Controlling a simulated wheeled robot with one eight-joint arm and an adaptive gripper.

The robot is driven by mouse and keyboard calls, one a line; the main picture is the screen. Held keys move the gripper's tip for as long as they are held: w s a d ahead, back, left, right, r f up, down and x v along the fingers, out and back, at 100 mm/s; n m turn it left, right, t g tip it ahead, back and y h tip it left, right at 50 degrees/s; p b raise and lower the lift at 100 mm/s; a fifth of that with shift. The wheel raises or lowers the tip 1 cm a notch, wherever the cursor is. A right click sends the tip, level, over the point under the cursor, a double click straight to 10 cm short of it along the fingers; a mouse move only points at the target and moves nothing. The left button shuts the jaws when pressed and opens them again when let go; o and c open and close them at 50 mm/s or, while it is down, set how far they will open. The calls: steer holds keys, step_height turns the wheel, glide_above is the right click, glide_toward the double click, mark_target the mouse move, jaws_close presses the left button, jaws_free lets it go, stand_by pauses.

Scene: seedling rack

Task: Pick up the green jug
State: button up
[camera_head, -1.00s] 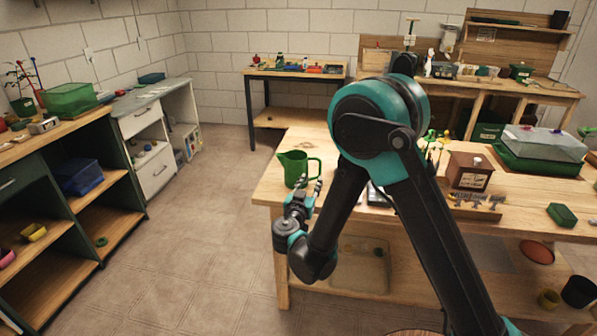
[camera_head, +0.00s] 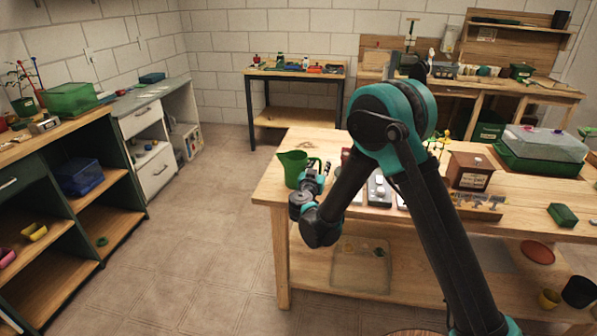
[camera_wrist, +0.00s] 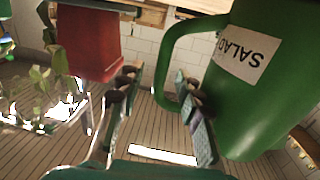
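The green jug (camera_head: 292,168) stands upright near the left end of the wooden table, its handle facing right. In the wrist view the jug (camera_wrist: 262,90) fills the right side, with a white label reading "SALAD" and its handle curving to the left. My gripper (camera_head: 319,172) is beside the handle in the head view and partly covers the jug's right side. In the wrist view my gripper (camera_wrist: 157,78) is open, its fingers wide apart. The handle's outer curve reaches between them, close to the right finger. Whether they touch, I cannot tell.
A red container (camera_wrist: 90,45) is beyond the left finger in the wrist view. On the wooden table (camera_head: 270,190), a grey device (camera_head: 378,188) and a brown box (camera_head: 469,170) stand to the right of my gripper. The floor left of the table is clear.

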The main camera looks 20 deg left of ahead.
jaws_close()
stand_by(0.4)
steer(key=shift+r, duration=0.2)
